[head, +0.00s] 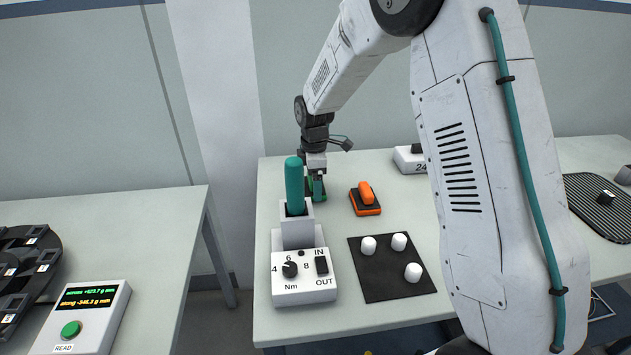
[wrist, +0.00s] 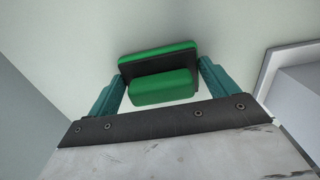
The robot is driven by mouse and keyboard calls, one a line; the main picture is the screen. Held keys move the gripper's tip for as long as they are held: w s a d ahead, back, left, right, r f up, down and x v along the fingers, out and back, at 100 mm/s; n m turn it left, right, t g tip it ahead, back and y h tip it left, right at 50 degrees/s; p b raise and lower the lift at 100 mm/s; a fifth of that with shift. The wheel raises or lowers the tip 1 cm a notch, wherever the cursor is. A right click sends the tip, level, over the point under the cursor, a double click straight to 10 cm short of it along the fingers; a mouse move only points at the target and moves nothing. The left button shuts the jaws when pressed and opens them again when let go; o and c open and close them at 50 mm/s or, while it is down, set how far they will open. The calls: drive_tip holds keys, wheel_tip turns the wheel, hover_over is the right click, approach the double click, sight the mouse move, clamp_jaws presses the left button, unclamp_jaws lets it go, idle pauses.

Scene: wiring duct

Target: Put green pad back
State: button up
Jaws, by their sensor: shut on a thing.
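The green pad (wrist: 158,56) shows in the wrist view, with a dark layer and a green grip block (wrist: 162,87) on it. My gripper (wrist: 163,82) is shut on this block, one teal finger on each side. In the head view my gripper (head: 317,182) points down at the back left of the right-hand table, and the green pad (head: 317,196) is under it, partly hidden behind a teal-handled tool. I cannot tell whether the pad touches the table. An orange pad (head: 365,205) with an orange grip sits on the table to the right.
The teal-handled tool (head: 294,180) stands upright in a grey holder behind a white control box (head: 303,279), close to my gripper. A black mat (head: 391,268) holds several white knobs. A white box marked 24 (head: 409,160) stands at the back. Table between is clear.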

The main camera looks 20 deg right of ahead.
drive_tip(key=o, duration=0.8)
drive_tip(key=shift+f, duration=0.15)
